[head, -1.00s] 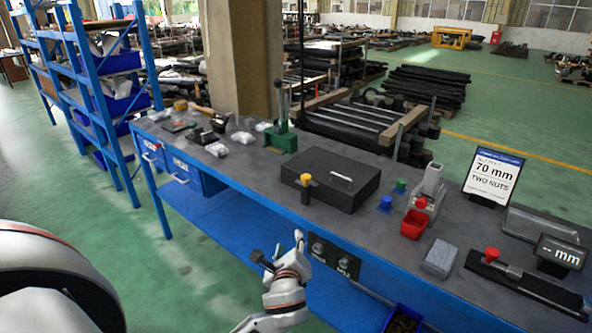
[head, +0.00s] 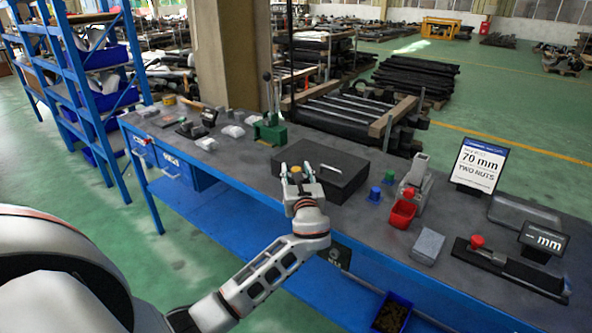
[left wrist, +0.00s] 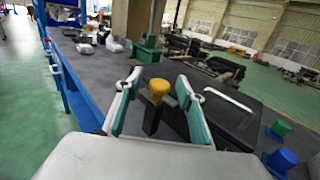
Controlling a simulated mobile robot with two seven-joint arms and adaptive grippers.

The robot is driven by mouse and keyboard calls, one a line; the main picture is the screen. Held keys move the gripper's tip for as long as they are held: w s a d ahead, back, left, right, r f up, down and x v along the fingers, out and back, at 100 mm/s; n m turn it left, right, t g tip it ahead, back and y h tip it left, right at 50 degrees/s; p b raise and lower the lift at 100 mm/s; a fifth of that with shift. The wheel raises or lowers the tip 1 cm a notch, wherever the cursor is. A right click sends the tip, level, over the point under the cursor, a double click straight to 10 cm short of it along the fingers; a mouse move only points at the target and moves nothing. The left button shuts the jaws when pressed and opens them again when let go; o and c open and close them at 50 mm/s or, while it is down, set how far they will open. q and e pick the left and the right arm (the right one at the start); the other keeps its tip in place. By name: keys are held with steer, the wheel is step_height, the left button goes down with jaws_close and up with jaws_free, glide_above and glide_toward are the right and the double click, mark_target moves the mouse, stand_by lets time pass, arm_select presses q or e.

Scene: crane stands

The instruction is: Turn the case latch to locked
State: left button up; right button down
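The black case (head: 338,160) lies shut on the grey bench top, with a pale handle on its lid. Its latch has a yellow knob (left wrist: 159,87) on a dark stem at the case's front left corner. My left gripper (head: 297,168) is at that corner. In the left wrist view my gripper (left wrist: 158,96) is open, with its green-padded fingers on either side of the yellow knob. I see a gap between the knob and the fingers. My right gripper is not in view.
To the right are a blue knob (head: 375,194), a green knob (head: 389,178), a red bin (head: 402,213), a grey block (head: 428,246) and a sign reading 70 mm (head: 478,166). A green press (head: 269,130) stands behind the case's left side.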

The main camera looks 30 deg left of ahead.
arm_select(q)
steer(key=shift+w+a, duration=0.2)
steer(key=shift+w, duration=0.05)
jaws_close()
